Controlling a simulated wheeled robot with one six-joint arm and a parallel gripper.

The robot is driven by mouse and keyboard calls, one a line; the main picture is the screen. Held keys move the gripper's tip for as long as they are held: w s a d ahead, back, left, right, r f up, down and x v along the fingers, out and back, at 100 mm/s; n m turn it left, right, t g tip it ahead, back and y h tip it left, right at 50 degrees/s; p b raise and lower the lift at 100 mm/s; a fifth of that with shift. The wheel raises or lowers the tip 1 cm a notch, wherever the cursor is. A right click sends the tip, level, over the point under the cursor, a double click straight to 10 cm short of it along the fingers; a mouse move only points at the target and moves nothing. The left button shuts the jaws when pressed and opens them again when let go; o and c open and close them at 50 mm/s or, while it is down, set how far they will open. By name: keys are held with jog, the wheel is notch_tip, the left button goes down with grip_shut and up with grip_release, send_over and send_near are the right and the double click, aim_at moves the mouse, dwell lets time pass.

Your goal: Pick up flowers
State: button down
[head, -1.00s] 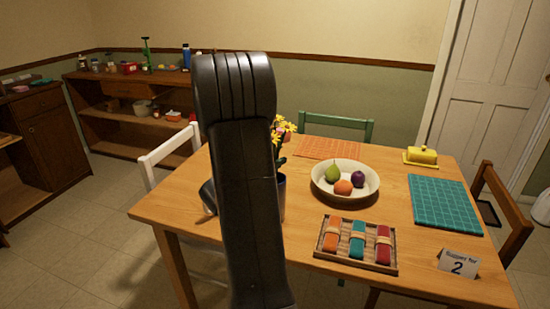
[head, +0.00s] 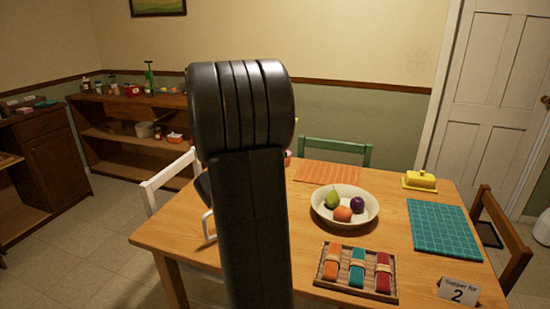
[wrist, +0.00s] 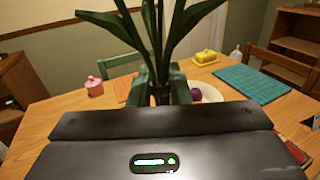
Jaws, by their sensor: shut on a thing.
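In the wrist view, long green leaves and stems of the flowers (wrist: 152,38) rise from between the two green fingers of my gripper (wrist: 162,88). My gripper is shut on the flowers near the base of the leaves. A dark piece shows between the fingers, too small to tell if it is stems or a vase. The blossoms are out of the wrist view's top edge. In the head view my arm hides the gripper and nearly all of the flowers; only a yellow speck shows beside the arm.
The wooden table (head: 405,270) holds a fruit bowl (head: 318,213), a tray of rolled napkins (head: 328,286), a teal mat (head: 440,230), an orange mat (head: 325,173), a yellow butter dish (head: 419,180) and a number card (head: 459,290). A pink jar (wrist: 94,88) stands left of my gripper. Chairs surround the table.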

jog(key=shift+r+p, duration=4.15)
jog(key=shift+r, duration=0.2)
